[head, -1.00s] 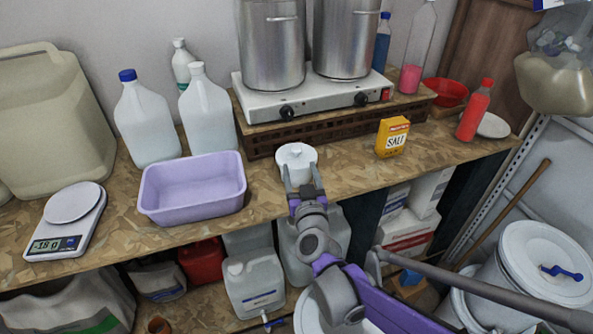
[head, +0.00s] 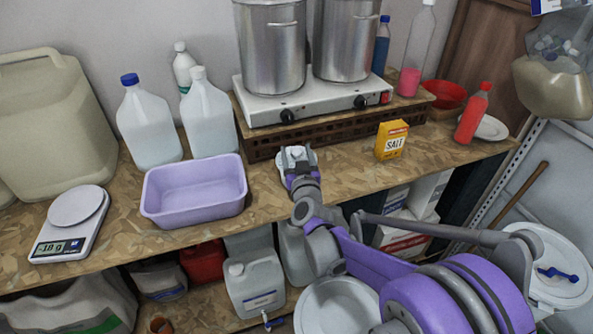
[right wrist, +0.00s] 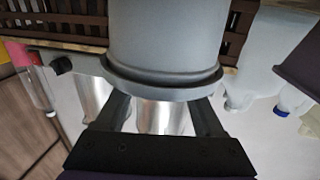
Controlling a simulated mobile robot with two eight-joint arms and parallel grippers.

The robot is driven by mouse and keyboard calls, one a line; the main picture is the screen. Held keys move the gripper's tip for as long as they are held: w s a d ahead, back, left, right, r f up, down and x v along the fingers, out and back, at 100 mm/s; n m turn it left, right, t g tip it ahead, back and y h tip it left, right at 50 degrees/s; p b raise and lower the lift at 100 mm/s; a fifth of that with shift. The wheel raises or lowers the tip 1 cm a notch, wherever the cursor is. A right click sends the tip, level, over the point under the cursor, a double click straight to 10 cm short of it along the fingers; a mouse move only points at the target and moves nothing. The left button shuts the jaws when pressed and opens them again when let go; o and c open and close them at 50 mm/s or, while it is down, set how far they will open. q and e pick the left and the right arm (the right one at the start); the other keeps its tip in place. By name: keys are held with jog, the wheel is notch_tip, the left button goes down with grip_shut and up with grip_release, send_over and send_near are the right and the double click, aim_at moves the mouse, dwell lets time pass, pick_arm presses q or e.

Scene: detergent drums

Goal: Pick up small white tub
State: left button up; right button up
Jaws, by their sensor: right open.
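The small white tub (head: 297,154) stands on the worktop near its front, in front of the brown crate. In the head view my right gripper (head: 298,165) is at it, open, with its fingers reaching to the two sides of the tub and covering part of it. In the right wrist view the tub (right wrist: 165,45) looks grey and upside down, filling the top middle. The open fingers (right wrist: 163,112) point at it from the palm, and their tips are partly hidden by the tub's rim. I cannot tell whether they touch it. My left gripper is in neither view.
The lilac basin (head: 193,207) stands left of the tub, and a yellow salt box (head: 391,139) to the right. The crate (head: 340,126) behind bears a hot plate (head: 325,104) with two steel pots. Worktop between tub and salt box is clear.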

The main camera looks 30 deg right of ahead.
grip_shut()
dwell(0.5)
